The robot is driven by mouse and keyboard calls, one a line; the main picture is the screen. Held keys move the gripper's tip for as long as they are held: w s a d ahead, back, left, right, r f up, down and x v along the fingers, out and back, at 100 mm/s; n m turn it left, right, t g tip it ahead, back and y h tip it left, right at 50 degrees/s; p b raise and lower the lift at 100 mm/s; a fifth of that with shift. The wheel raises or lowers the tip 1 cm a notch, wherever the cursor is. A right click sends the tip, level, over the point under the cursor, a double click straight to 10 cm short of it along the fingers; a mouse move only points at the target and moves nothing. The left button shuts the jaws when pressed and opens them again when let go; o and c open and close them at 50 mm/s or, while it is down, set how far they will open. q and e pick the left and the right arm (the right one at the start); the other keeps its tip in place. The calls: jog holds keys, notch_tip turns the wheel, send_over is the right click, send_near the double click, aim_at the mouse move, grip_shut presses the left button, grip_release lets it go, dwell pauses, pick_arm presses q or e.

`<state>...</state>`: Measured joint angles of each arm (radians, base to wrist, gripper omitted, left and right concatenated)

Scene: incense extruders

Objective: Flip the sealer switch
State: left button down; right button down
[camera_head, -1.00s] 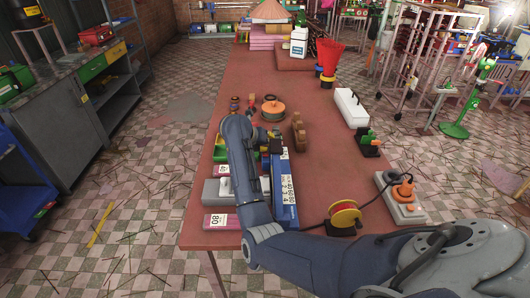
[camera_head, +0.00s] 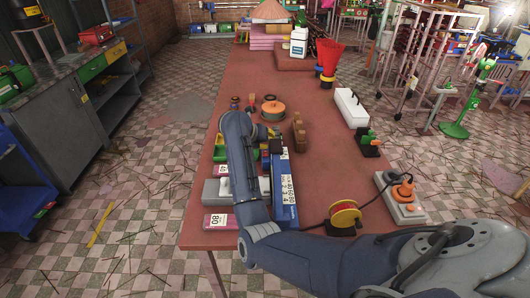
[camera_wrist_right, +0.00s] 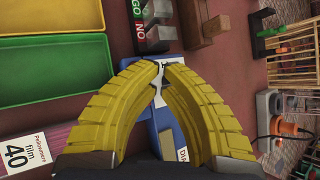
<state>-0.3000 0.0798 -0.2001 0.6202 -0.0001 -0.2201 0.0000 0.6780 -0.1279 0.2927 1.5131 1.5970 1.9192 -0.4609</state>
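A long blue box-shaped unit (camera_head: 285,195) with a white number label lies along the table's left part. I take it to be the sealer, but I cannot be sure. It also shows below the fingers in the wrist view (camera_wrist_right: 168,128). I cannot make out its switch. My right gripper (camera_wrist_right: 160,72) has yellow ribbed fingers that bow outward and meet at the tips, over the far end of the blue unit. I see nothing clearly held, and contact with the unit cannot be told. In the head view my right arm hides most of this gripper. My left gripper is not in view.
Green (camera_wrist_right: 62,75) and yellow (camera_wrist_right: 65,20) trays lie left of the fingers. A GO/NO block (camera_wrist_right: 143,22) and brown blocks (camera_head: 299,130) stand close ahead. A cable reel (camera_head: 345,215) and power strip (camera_head: 398,197) are to the right. The middle of the table is clear.

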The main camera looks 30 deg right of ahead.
aim_at(268, 152)
jog(key=shift+r, duration=0.15)
jog(key=shift+s+a+r, duration=0.15)
jog(key=shift+s+r, duration=0.05)
jog(key=shift+r, duration=0.95)
jog(key=shift+s+a+r, duration=0.1)
jog(key=shift+s+r, duration=0.1)
jog(key=shift+r, duration=0.95)
